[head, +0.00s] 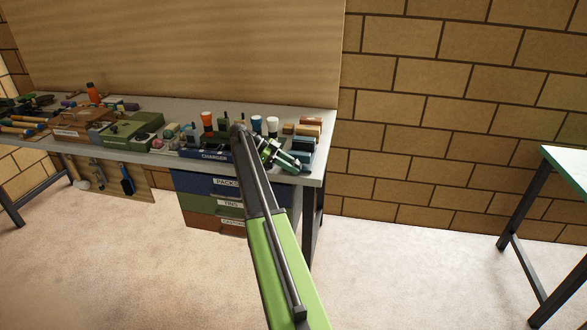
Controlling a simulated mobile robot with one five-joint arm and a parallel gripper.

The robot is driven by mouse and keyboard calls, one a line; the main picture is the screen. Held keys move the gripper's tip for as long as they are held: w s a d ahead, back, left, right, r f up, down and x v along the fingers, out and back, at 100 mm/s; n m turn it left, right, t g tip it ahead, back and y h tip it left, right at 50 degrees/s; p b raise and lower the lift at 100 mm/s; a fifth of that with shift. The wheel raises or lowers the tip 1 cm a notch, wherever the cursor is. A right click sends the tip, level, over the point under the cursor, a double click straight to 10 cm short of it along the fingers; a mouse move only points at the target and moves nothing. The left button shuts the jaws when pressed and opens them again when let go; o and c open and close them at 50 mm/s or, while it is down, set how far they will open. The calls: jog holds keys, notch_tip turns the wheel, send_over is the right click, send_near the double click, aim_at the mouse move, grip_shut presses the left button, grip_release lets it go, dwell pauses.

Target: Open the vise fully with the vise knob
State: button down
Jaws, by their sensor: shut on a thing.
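My gripper (297,164) is at the front right corner of the long workbench, at the end of my green and black arm. It is shut on what appears to be the vise knob, which is too small and too covered to make out. A dark blue-grey block, seemingly the vise (302,146), sits just behind and beside my gripper near the bench's right end. My wrist covers part of it, and how far its jaws stand apart cannot be told.
The workbench (330,122) is crowded with tools, orange- and white-topped containers and a green box (128,130). A blue tray marked CHANGER (208,155) lies left of my arm. Labelled drawers (200,205) stand below. Another table (570,165) is at the right. Floor between is clear.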

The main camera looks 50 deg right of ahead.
aim_at(293, 161)
jog(key=shift+d+r, duration=0.1)
jog(key=shift+d, duration=0.05)
jog(key=c, duration=1.1)
grip_release()
jog(key=shift+r+p, duration=0.35)
jog(key=shift+p, duration=0.1)
notch_tip(293, 161, up, 4)
jog(key=p, duration=0.3)
jog(key=shift+w+f+p, duration=0.1)
jog(key=shift+f+p, duration=0.1)
jog(key=shift+p, duration=0.1)
jog(key=shift+s+d+r+p, duration=0.1)
jog(key=shift+s+r+p, duration=0.5)
jog(key=shift+s, duration=0.1)
jog(key=s+d+r+p, duration=0.3)
jog(key=s+r+p, duration=0.2)
jog(key=s, duration=0.4)
jog(key=shift+s+d+r, duration=0.15)
jog(key=shift+s+d, duration=0.1)
jog(key=shift+s, duration=0.15)
